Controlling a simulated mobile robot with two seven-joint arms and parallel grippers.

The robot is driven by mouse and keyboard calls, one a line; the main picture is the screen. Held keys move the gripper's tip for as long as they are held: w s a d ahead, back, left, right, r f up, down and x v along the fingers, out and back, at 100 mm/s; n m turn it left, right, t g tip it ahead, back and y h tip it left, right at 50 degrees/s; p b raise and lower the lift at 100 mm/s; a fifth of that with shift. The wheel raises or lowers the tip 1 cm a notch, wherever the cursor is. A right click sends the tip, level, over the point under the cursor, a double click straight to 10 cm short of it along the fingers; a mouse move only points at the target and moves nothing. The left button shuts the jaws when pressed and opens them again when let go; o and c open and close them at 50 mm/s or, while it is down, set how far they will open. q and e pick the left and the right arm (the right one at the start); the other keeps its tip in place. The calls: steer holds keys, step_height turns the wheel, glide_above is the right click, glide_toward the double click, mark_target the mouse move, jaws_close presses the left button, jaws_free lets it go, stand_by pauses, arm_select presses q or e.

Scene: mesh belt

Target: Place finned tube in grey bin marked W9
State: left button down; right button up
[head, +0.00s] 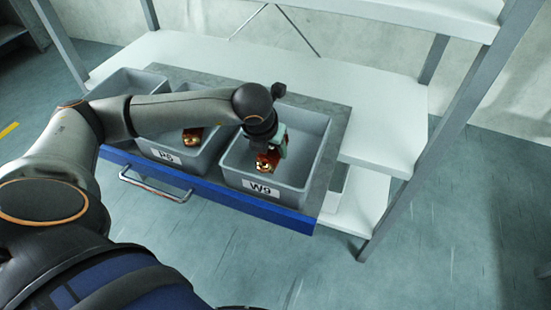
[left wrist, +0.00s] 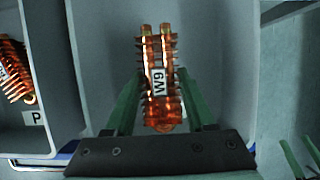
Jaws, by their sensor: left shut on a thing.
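The copper-coloured finned tube (left wrist: 160,85) carries a white W9 tag and sits between the green fingers of my left gripper (left wrist: 160,110), which is shut on it. In the head view the tube (head: 266,163) and left gripper (head: 270,148) are within the outline of the grey bin marked W9 (head: 232,178), near its front wall. I cannot tell whether the tube touches the bin floor. Two green fingertips of my right gripper (left wrist: 303,155), apart and empty, show at the lower right edge of the left wrist view.
The grey bin marked P6 (head: 205,162) stands left of W9 and holds another copper finned part (head: 193,136). A further grey bin (head: 128,82) is at the far left. The bins stand on a blue-fronted drawer (head: 285,217) with a handle. A shelf upright (head: 400,200) stands on the right.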

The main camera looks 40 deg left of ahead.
mark_target(272, 152)
arm_select(q)
steer(key=shift+w+d+f, duration=0.1)
steer(key=shift+w+f, duration=0.05)
steer(key=shift+w+d+f, duration=0.1)
steer(key=shift+f, duration=0.85)
steer(key=shift+w+d+f, duration=0.1)
steer(key=shift+f, duration=0.85)
steer(key=shift+c, duration=1.2)
jaws_free()
steer(key=shift+f, duration=0.1)
steer(key=p+v, duration=0.1)
steer(key=v, duration=1)
steer(key=shift+s, duration=0.1)
steer(key=shift+s+d+r, duration=0.1)
steer(key=shift+s+r, duration=0.1)
steer(key=shift+r, duration=0.35)
